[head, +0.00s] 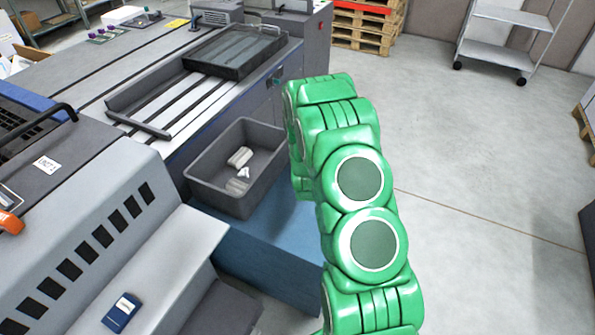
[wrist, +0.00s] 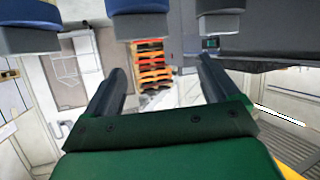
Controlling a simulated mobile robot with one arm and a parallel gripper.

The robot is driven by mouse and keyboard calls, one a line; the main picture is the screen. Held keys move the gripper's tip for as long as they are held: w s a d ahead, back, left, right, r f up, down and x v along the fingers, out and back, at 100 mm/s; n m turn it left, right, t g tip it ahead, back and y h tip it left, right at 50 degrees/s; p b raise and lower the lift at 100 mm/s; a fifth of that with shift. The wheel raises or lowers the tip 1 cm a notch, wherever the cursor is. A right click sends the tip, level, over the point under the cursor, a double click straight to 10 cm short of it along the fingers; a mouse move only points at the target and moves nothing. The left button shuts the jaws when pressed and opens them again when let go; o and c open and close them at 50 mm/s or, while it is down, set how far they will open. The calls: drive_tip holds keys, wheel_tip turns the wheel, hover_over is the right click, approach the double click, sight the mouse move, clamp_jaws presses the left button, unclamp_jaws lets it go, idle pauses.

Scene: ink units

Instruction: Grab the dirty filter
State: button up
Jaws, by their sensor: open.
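A dark grey open bin (head: 205,181) stands on a blue box beside the machine in the head view. In it lie a whitish cylinder (head: 240,157) and more small pale pieces (head: 238,186). They may be filters; I cannot tell whether any is dirty. My gripper (wrist: 162,82) shows in the wrist view with its two dark fingers wide apart and nothing between them. In the head view my green arm reaches up just right of the bin, and the gripper itself is hidden.
A long grey machine (head: 75,75) fills the left, with a dark tray (head: 235,52) on top and a small blue device (head: 121,313) on its front cover. A wheeled cart (head: 498,53) and stacked pallets (head: 362,38) stand at the back.

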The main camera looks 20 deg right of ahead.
drive_tip(key=w+a+m+h, duration=0.1)
drive_tip(key=w+a+m, duration=0.15)
drive_tip(key=a, duration=0.45)
drive_tip(key=shift+n+g, duration=0.35)
drive_tip(key=shift+g, duration=0.05)
drive_tip(key=shift+w+f, duration=0.15)
drive_tip(key=shift+f, duration=3.15)
drive_tip(key=shift+x, duration=1.25)
drive_tip(key=shift+w+d+f, duration=0.15)
drive_tip(key=shift+w, duration=0.45)
drive_tip(key=shift+x, duration=2.05)
drive_tip(key=shift+w, duration=0.1)
drive_tip(key=shift+c, duration=0.2)
drive_tip(key=c, duration=1.1)
